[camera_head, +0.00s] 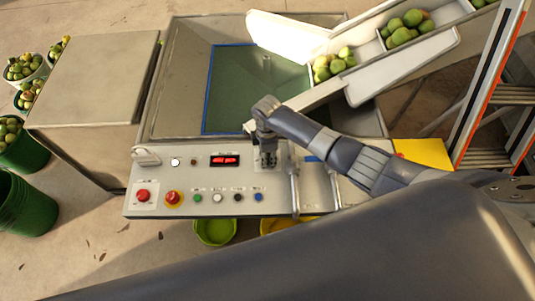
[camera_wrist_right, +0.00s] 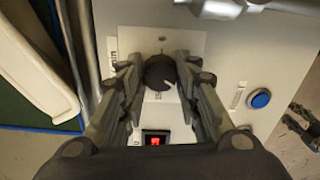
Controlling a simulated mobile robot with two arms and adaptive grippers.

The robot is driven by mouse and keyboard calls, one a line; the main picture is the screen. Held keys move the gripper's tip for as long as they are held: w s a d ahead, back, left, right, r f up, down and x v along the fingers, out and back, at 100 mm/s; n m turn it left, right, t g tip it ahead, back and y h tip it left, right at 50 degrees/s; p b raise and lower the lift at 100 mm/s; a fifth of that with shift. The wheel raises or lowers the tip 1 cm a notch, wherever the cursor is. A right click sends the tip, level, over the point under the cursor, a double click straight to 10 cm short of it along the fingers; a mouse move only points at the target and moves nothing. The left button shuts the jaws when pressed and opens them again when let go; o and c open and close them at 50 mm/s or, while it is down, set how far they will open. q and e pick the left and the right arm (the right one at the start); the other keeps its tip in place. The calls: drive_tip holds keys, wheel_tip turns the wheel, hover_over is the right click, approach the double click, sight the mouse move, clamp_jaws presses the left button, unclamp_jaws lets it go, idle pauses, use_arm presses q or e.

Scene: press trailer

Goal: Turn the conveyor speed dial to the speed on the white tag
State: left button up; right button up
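The speed dial (camera_wrist_right: 160,72) is a round dark knob on a white plate (camera_wrist_right: 190,42) with printed marks too small to read. My right gripper (camera_wrist_right: 156,68) is over it, fingers open on either side of the knob; a gap shows at the left finger, and contact at the right one is unclear. In the head view my right gripper (camera_head: 267,150) points down at the control panel (camera_head: 185,208) and hides the dial. A red-lit display (camera_head: 224,160) is left of the gripper; its digits are unreadable. I cannot make out a white tag with a speed.
Red stop buttons (camera_head: 143,196) and several small coloured buttons line the panel's front. A blue button (camera_wrist_right: 259,98) is beside the dial in the wrist view. A metal rail (camera_head: 295,185) stands right of the gripper. Fruit chutes (camera_head: 405,65) and a ladder (camera_head: 490,75) are beyond.

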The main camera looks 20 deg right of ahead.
drive_tip(key=o, duration=0.3)
wheel_tip(320, 180, up, 12)
idle(0.6)
idle(0.5)
